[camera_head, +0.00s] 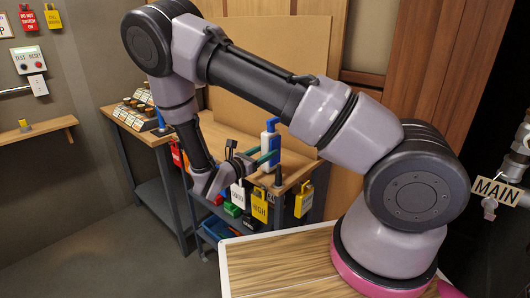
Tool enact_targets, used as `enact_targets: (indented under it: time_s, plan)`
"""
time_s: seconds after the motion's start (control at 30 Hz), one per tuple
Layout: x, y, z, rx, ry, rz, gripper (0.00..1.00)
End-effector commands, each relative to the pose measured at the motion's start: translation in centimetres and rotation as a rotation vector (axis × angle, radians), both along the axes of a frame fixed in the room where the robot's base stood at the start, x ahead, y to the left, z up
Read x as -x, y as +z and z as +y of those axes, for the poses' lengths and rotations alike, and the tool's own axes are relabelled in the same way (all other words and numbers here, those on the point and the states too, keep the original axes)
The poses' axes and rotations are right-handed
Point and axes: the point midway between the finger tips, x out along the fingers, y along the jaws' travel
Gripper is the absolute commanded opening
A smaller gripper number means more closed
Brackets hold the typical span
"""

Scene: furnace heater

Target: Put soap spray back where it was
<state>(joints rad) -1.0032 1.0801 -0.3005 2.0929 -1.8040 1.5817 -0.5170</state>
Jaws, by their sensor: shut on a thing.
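The soap spray (270,143) is a white bottle with a blue top. It is upright at the right part of the workbench in the head view. My gripper (262,160) reaches it from the left and is shut on it, with a teal-green finger across its lower part. The gripper and arm partly hide the bottle's lower end, so I cannot tell whether its base touches the bench top.
A wall shelf (38,130) is at left. A wood-topped surface (280,262) lies in front.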

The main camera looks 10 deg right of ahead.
Motion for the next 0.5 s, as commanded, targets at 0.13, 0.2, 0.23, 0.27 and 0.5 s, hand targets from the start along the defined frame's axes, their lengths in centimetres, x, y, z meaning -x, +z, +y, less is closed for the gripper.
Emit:
enact_targets:
  time_s: [0.13, 0.2, 0.23, 0.27, 0.5]
  plan:
    - [-0.02, -0.27, -0.01, 0.001, 0.0, -0.001, 0.44]
    - [-0.01, -0.31, 0.02, 0.001, 0.001, 0.001, 0.77]
    - [-0.01, -0.3, 0.02, 0.001, 0.001, 0.001, 0.87]
    - [-0.01, -0.3, 0.02, 0.001, 0.001, 0.001, 0.87]
    - [-0.01, -0.29, 0.02, 0.0, 0.001, 0.0, 0.87]
